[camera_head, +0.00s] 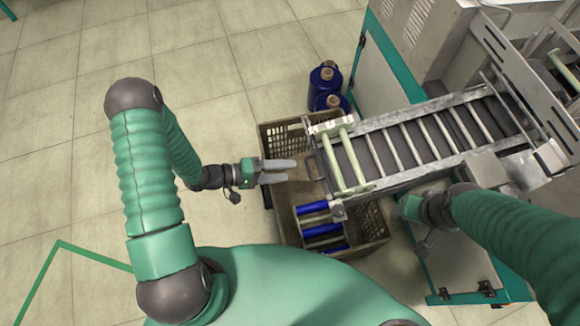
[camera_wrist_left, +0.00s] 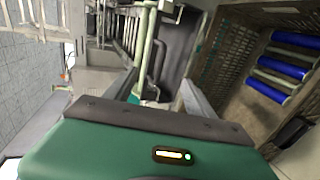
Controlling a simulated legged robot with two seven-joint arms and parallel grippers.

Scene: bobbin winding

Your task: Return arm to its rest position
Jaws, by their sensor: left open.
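My left gripper (camera_head: 280,172) is open and empty, over the left rim of the crate, with its fingers pointing right toward the rail machine. In the left wrist view its two fingers (camera_wrist_left: 165,95) stand apart with nothing between them. My right arm (camera_head: 510,235) comes in from the lower right.
A brown slatted crate (camera_head: 373,225) on the tiled floor holds several blue bobbins (camera_head: 322,228). The roller rail (camera_head: 420,140) of the machine (camera_head: 440,35) overhangs it, with pale bobbins (camera_head: 345,160) at its end. Blue spools (camera_head: 325,82) stand behind. Floor at the left is clear.

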